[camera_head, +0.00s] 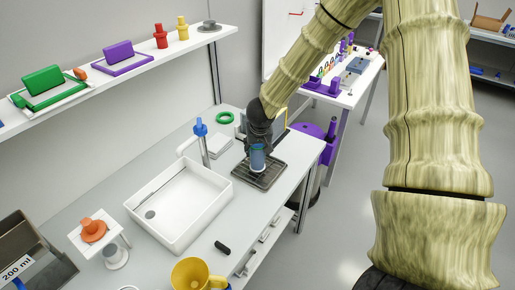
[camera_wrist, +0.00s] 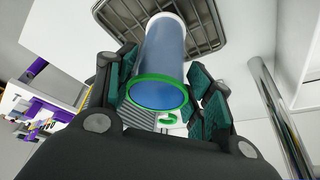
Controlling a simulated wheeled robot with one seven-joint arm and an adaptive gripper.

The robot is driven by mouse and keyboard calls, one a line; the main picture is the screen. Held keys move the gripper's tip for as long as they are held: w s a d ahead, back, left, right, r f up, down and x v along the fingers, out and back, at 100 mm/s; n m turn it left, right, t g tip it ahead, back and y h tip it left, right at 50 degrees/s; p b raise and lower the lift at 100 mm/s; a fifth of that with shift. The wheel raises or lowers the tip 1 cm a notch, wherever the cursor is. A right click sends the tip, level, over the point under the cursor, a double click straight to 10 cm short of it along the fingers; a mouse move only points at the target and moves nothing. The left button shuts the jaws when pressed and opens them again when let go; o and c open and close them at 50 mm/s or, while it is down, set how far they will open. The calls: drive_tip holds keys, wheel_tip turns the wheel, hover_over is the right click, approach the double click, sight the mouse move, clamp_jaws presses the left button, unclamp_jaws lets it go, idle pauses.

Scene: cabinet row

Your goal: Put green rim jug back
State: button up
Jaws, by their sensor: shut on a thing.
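The green rim jug (camera_wrist: 165,55) is a clear bluish cylinder with a green ring at its near end. In the wrist view it lies between the dark teal finger pads of my gripper (camera_wrist: 163,88), which are closed around its sides. In the head view the jug (camera_head: 258,160) looks upright, below my black gripper (camera_head: 259,145). It is over the dark slatted drying rack (camera_head: 270,180) right of the sink; I cannot tell whether its base touches the rack. The rack (camera_wrist: 205,25) also shows behind the jug in the wrist view.
A white sink (camera_head: 178,208) with a blue-topped tap (camera_head: 200,130) stands left of the rack. A green ring (camera_head: 225,117) lies behind. A yellow jug (camera_head: 192,275) stands at the front. A purple bin (camera_head: 312,135) is beyond the counter's right edge. A wall shelf (camera_head: 130,75) hangs at left.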

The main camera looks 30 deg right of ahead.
drive_tip(key=shift+a, duration=0.15)
drive_tip(key=shift+f, duration=0.1)
drive_tip(key=o, duration=1.4)
drive_tip(key=shift+s+r, duration=0.15)
drive_tip(key=shift+r, duration=0.5)
drive_tip(key=p+v, duration=0.2)
drive_tip(key=v, duration=0.9)
drive_tip(key=shift+s, duration=0.1)
